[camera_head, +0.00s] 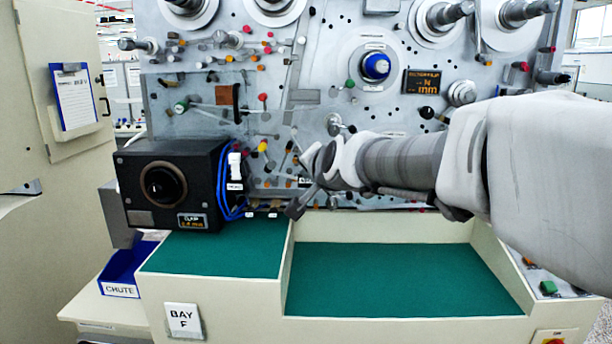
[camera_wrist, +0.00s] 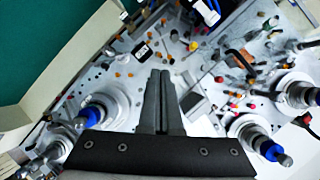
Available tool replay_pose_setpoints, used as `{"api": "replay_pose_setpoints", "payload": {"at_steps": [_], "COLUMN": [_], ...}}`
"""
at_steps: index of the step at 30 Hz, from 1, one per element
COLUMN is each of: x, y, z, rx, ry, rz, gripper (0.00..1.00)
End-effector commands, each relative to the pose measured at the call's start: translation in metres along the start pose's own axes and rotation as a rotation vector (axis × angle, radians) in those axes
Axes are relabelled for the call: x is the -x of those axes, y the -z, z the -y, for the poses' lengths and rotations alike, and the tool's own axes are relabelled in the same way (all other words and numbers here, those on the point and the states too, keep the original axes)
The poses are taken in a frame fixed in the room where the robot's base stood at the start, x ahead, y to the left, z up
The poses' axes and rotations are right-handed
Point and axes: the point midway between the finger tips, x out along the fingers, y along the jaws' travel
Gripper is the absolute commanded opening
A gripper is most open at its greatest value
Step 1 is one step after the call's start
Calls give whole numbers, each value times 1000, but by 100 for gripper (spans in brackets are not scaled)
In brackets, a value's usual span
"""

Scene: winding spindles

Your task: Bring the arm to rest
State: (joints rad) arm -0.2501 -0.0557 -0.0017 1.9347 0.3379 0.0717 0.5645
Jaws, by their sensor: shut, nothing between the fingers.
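My arm (camera_head: 400,160) reaches in from the right in the head view, its grey and white links stretched across the front of the machine panel. My gripper (camera_head: 296,208) is small and dark at its left end, partly hidden by the wrist, above the back edge of the green ledges. In the wrist view my gripper (camera_wrist: 160,74) shows its two dark fingers side by side, closed together with nothing between them. The panel lies behind the fingers; I cannot tell the exact gap to it.
The upright panel (camera_head: 310,100) carries spindles, knobs and a blue-capped hub (camera_head: 376,66). A black box (camera_head: 170,187) with a round opening stands on the left ledge. A blue CHUTE bin (camera_head: 122,272) sits lower left. The green recessed tray (camera_head: 390,280) is empty.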

Motion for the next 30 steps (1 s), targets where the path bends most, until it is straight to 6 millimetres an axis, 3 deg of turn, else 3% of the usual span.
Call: {"api": "replay_pose_setpoints", "payload": {"at_steps": [1, 12, 18, 24, 30], "x": [24, 178, 244, 272, 273], "y": [1, -51, -85, -101, -103], "z": [-11, -133, -191, -216, -218], "rx": [55, 476, 624, 681, 686], "ry": [-35, -328, -451, -503, -507], "rz": [25, 312, 465, 541, 549], "gripper": [0, 0, 0, 0, 0]}}
